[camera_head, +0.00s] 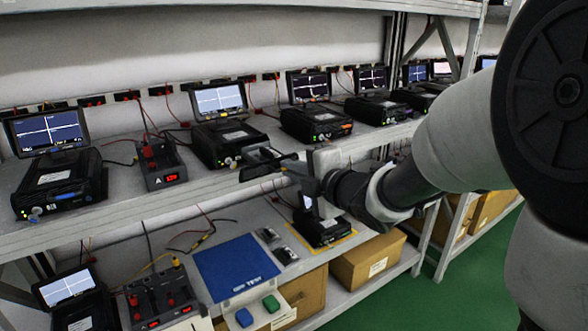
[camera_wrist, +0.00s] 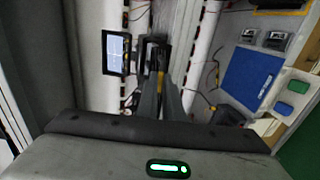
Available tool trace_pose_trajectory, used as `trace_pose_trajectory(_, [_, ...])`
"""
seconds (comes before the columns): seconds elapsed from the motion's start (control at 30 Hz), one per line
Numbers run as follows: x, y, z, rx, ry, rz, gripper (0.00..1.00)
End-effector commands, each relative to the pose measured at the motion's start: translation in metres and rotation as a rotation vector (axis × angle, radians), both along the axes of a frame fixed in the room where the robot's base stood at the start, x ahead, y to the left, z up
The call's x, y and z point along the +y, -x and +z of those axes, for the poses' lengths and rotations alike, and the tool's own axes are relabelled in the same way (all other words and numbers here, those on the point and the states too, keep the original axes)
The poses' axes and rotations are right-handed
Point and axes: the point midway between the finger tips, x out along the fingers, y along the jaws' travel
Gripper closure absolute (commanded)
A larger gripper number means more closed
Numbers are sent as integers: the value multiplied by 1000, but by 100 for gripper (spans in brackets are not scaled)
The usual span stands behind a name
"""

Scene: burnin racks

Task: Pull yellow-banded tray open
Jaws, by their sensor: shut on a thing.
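The black tray (camera_head: 264,156) sticks out over the upper shelf's front edge, beside a black burn-in unit (camera_head: 230,146) with a lit screen (camera_head: 219,99). My gripper (camera_head: 268,170) is shut on its front end. In the wrist view my gripper (camera_wrist: 160,84) has its two fingers close together, with a small yellow patch of the tray (camera_wrist: 161,78) between them. The fingers hide most of the tray's front, so the full band is not visible. The unit's screen (camera_wrist: 116,52) shows left of the fingers.
More units, such as one with a blue band (camera_head: 62,188), line the upper shelf (camera_head: 130,218). A red-lit power box (camera_head: 160,165) stands left. Below are a blue mat (camera_head: 238,268), a smaller unit (camera_head: 320,228) and cardboard boxes (camera_head: 368,258). Loose cables hang behind. The green floor (camera_head: 430,295) is clear.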

Motion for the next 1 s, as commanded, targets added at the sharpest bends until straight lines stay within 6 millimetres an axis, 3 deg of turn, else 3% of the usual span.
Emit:
trace_pose_trajectory(0.27, [0, 0, 0, 0, 0, 0, 100])
trace_pose_trajectory(0.3, [0, 0, 0, 0, 0, 0, 87])
trace_pose_trajectory(0.4, [0, 0, 0, -1, 1, 0, 74])
trace_pose_trajectory(0.77, [-3, 4, 2, -2, 0, -1, 74])
trace_pose_trajectory(1.0, [-28, 39, 13, -3, 1, -3, 74])
